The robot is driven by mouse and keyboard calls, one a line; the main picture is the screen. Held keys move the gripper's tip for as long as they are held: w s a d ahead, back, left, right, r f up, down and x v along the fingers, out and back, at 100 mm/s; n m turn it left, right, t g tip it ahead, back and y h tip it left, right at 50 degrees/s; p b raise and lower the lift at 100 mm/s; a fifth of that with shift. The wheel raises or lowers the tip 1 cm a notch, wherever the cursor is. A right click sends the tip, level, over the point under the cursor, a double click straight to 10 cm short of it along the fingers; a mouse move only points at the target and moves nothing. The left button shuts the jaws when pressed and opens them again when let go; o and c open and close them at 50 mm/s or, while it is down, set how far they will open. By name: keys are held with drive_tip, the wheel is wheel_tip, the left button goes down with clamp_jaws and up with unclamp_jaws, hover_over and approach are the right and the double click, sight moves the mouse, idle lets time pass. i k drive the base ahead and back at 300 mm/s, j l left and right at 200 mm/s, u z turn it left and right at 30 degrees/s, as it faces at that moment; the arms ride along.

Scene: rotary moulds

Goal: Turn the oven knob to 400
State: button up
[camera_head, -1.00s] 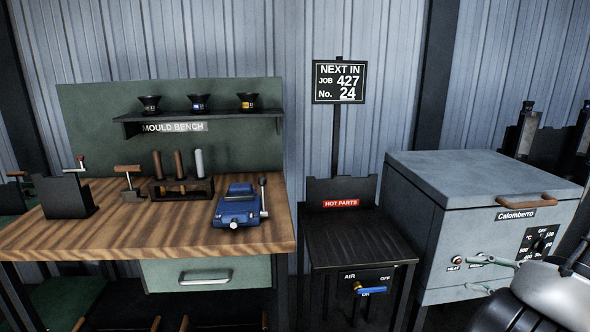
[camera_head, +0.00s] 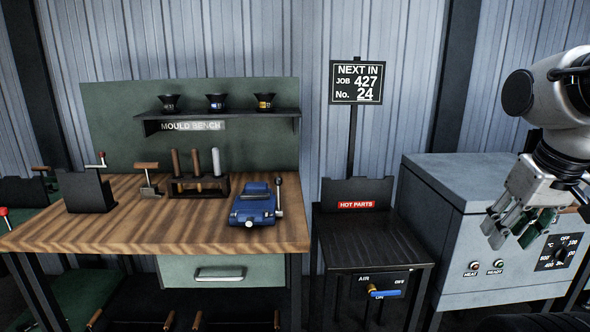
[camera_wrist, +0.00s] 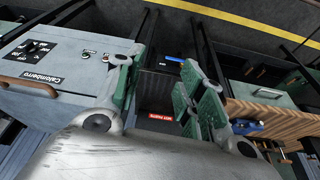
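The oven (camera_head: 450,230) is a grey box at the right in the head view, and it also shows at the left in the wrist view (camera_wrist: 55,95). Its black knob (camera_head: 560,254) sits on a dark dial on the front; OFF is at the top, and the knob's exact setting is too small to read. The dial also shows in the wrist view (camera_wrist: 38,47). My gripper (camera_head: 517,226) hangs left of the dial, apart from it, in front of the oven. Its green-padded fingers (camera_wrist: 160,88) are spread with nothing between them. My gripper hides part of the oven's lid and handle.
The HOT PARTS stand (camera_head: 372,240) with a blue air valve (camera_head: 384,293) is left of the oven. The wooden mould bench (camera_head: 130,232) is further left. HEAT (camera_head: 474,266) and READY (camera_head: 497,265) lamps are beside the dial. A sign (camera_head: 357,82) stands behind.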

sight(562, 253)
drive_tip(key=z, duration=1.05)
